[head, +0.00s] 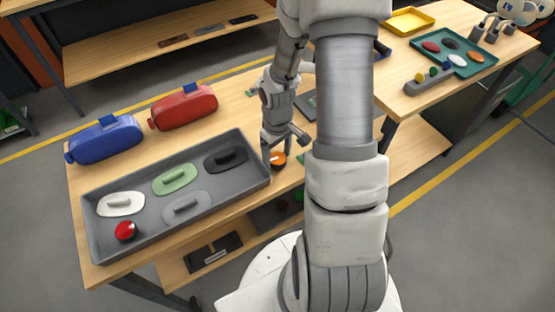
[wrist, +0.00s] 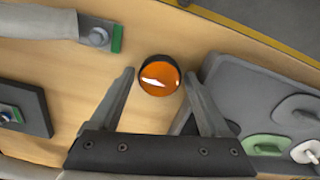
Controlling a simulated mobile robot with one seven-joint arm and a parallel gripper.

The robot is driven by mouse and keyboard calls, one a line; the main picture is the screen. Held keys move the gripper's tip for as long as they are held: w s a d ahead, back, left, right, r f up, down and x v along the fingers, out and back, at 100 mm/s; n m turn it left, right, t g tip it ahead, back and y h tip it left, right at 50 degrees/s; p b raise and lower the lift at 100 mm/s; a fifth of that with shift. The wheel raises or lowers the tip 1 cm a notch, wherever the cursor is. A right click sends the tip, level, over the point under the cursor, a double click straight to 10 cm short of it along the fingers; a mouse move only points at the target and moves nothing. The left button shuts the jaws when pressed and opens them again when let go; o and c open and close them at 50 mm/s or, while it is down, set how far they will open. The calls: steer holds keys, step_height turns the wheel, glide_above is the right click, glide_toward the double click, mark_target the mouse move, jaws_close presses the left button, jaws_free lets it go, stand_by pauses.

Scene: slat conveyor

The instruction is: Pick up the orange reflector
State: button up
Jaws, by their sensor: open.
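The orange reflector (wrist: 160,77) is a round orange disc with a dark rim. It stands on the wooden bench, and in the head view (head: 278,159) it shows just right of the grey tray's corner. My gripper (wrist: 160,85) is open, with one finger on each side of the reflector in the wrist view and a gap to both. In the head view my gripper (head: 283,156) is low over the bench at the reflector. How far the fingertips are above the bench I cannot tell.
The grey tray (head: 108,251) close beside my gripper holds white, green, grey and black handled pieces and a red round piece. Blue (head: 104,139) and red (head: 183,106) cases stand behind it. A metal part with a green end (wrist: 98,36) lies at upper left in the wrist view.

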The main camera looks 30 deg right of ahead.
steer(key=c, duration=1.1)
steer(key=shift+r, duration=0.1)
